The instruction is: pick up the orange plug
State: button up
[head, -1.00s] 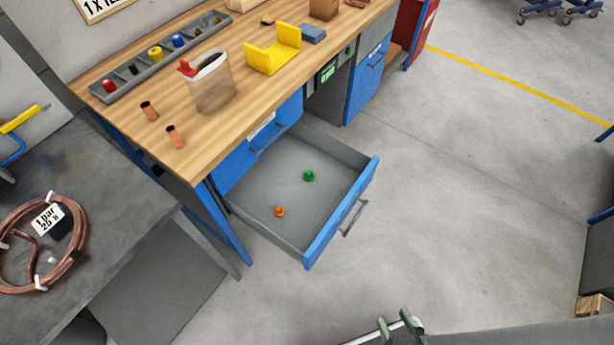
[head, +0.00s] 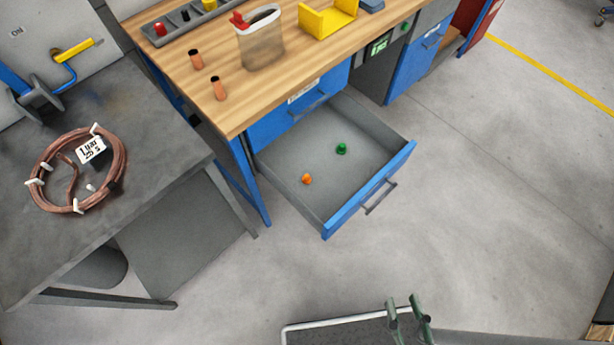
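The orange plug (head: 307,179) lies on the floor of the open blue drawer (head: 330,222), towards its near left side. A green plug (head: 341,148) lies farther back and right in the same drawer, apart from it. My gripper (head: 402,299) shows at the bottom of the view, well in front of the drawer and far from both plugs. Its two fingers stand apart with nothing between them. The rest of my arm is mostly out of view.
The wooden workbench (head: 240,100) above the drawer holds copper tube pieces (head: 218,88), a clear container (head: 262,45) and a yellow bracket (head: 328,18). A grey table (head: 150,190) with a copper coil (head: 120,160) stands left. Grey floor (head: 480,200) is clear to the right.

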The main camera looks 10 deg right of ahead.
aim_at(306, 179)
jog(key=i+j, duration=0.1)
jog(key=j, duration=0.25)
jog(key=i+j, duration=0.15)
jog(key=j, duration=0.2)
jog(key=i+j, duration=0.1)
jog(key=j, duration=0.25)
jog(key=i+j, duration=0.15)
jog(key=j, duration=0.2)
jog(key=i+j, duration=0.1)
jog(key=j, duration=0.2)
jog(key=k+j+z, duration=0.2)
jog(key=i+l+u, duration=0.15)
jog(key=i+l, duration=0.05)
jog(key=i, duration=0.05)
